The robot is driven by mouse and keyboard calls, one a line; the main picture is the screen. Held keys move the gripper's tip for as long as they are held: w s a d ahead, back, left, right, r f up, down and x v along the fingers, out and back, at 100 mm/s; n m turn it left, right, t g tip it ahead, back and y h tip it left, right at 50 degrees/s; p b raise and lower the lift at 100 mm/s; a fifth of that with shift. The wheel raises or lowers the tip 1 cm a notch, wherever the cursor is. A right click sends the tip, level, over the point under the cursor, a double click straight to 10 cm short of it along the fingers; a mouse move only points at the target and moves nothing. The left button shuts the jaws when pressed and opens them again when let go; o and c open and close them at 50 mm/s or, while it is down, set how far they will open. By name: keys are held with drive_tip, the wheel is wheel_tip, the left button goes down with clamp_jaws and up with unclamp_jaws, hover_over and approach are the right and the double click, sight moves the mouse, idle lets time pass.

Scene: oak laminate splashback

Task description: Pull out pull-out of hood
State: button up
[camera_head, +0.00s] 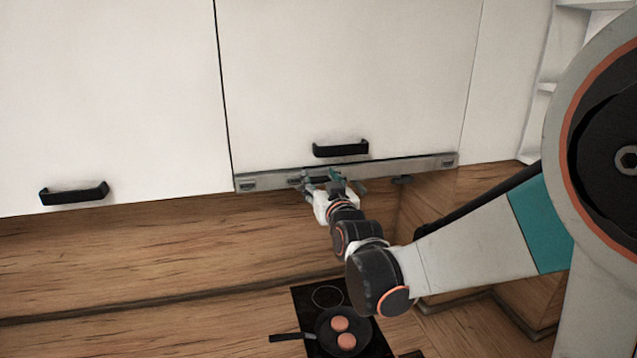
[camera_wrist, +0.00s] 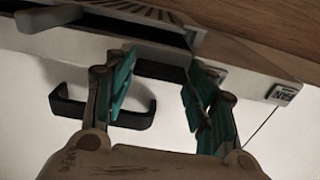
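The hood's pull-out is a long, thin silver-grey front strip (camera_head: 415,166) under the white upper cabinet in the head view. It looks about flush with the cabinet front; I cannot tell whether it is slightly out. My gripper (camera_head: 322,181) is at the strip's lower edge, left of its middle, and hides part of it. In the wrist view, the strip (camera_wrist: 250,82) crosses behind the fingertips. My gripper (camera_wrist: 160,72) has its two teal-padded fingers apart, with a clear gap and nothing visibly clasped. Contact with the strip cannot be told.
A black cabinet handle (camera_head: 341,149) is just above the strip, and shows behind the fingers in the wrist view (camera_wrist: 134,119). Another handle (camera_head: 74,194) is at left. A pan (camera_head: 325,322) with two round pieces stands on the hob (camera_head: 305,297) below. Wooden splashback lies behind.

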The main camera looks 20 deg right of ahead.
drive_tip(key=c, duration=0.8)
drive_tip(key=s, duration=1.2)
drive_tip(key=shift+s, duration=0.15)
drive_tip(key=o, duration=1.5)
drive_tip(key=s, duration=1.2)
